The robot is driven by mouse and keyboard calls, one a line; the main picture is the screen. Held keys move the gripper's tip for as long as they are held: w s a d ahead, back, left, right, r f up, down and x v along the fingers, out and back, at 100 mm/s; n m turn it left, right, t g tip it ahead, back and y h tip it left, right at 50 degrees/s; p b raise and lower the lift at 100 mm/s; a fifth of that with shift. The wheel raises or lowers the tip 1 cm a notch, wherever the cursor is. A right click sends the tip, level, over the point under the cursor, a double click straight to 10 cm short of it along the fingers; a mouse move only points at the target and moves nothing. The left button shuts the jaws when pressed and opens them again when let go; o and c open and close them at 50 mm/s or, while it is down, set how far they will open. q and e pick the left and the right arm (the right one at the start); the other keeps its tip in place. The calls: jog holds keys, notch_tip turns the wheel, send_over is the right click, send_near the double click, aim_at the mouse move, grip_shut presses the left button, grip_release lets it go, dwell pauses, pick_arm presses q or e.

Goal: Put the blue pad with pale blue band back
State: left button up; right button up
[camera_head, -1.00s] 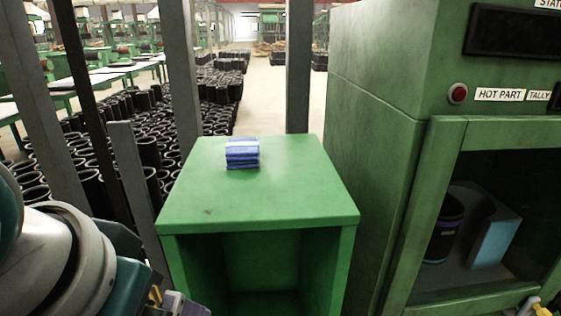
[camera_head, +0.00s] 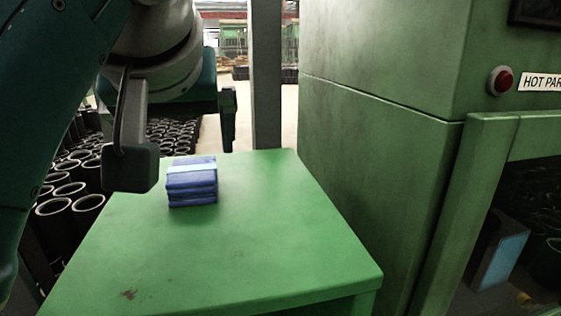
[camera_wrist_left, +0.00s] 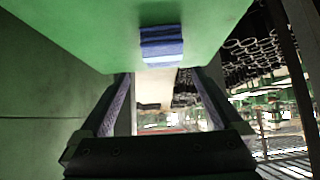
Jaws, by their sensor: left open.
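A small blue folded pad or stack of pads (camera_head: 191,186) lies on the top of a green cabinet (camera_head: 250,235), with a pale blue band (camera_head: 190,169) across its upper face. My left gripper (camera_head: 180,155) is open and empty. My right gripper is not in view.
A tall green machine (camera_head: 385,130) with a red button (camera_head: 500,81) stands close on the right. A blue block (camera_head: 502,262) shows behind its opening. A grey post (camera_head: 266,80) rises behind the cabinet. Many black sleeves (camera_head: 68,190) stand on the floor at left. The cabinet top is otherwise clear.

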aim_at(193, 169)
pick_arm(q)
jog(key=x, duration=0.4)
jog(key=shift+s+f+p, duration=0.15)
jog(key=shift+p, duration=0.15)
jog(key=shift+a+p+x, duration=0.15)
jog(key=shift+p+x, duration=0.15)
jog(key=shift+x, duration=1)
jog(key=shift+a+p+x, duration=0.15)
jog(key=shift+p+x, duration=0.15)
jog(key=shift+x, duration=1)
jog(key=c, duration=1.3)
